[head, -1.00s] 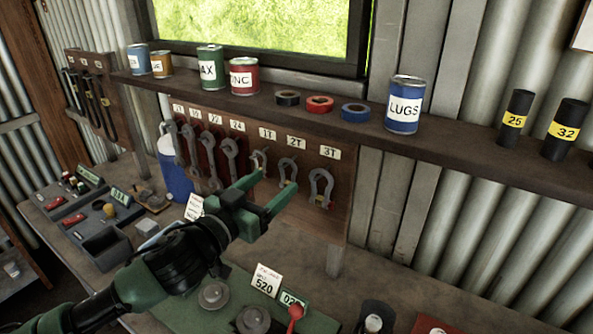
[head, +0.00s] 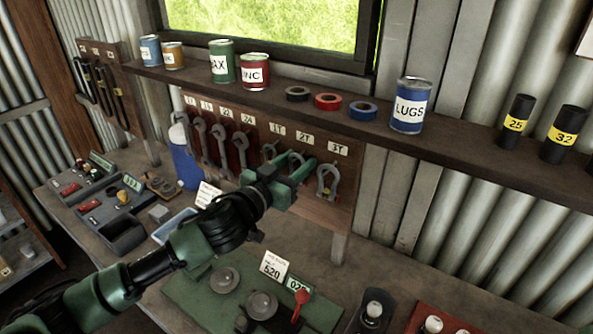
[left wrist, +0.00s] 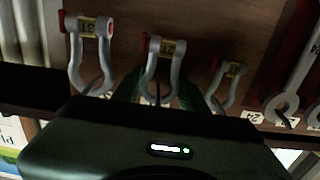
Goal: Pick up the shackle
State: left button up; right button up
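Three grey shackles hang in a row on a brown board, under the labels 1T, 2T and 3T. The 3T shackle (head: 321,183) hangs at the right, clear of my gripper; it is at the left in the left wrist view (left wrist: 73,66). The middle, 2T shackle (left wrist: 177,72) has a yellow tag marked 2T. The 1T shackle (left wrist: 217,89) is on its other side. My left gripper (head: 301,182) is open at the board, with its green fingers on either side of the 2T shackle. Contact cannot be told. My right gripper is out of view.
Several wrenches (head: 220,145) hang left of the shackles. A shelf (head: 445,142) with cans, tape rolls and dark cylinders runs above the board. The bench (head: 395,268) below holds trays, a green mat (head: 185,292), a red-knobbed lever and cards.

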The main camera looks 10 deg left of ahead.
aim_at(305, 142)
pick_arm(q)
grip_shut()
jog(key=shift+r, duration=0.1)
notch_tip(305, 142, up, 3)
jog(key=p, duration=0.3)
jog(key=shift+r, duration=0.15)
jog(key=shift+s+a+p, duration=0.1)
jog(key=shift+s+p, duration=0.2)
jog(key=shift+p, duration=0.1)
jog(key=r+b+v, duration=0.1)
jog(key=v, duration=1.6)
jog(key=shift+r+b, duration=0.15)
jog(key=shift+b, duration=0.25)
jog(key=shift+s+a, duration=0.15)
jog(key=shift+s, duration=0.05)
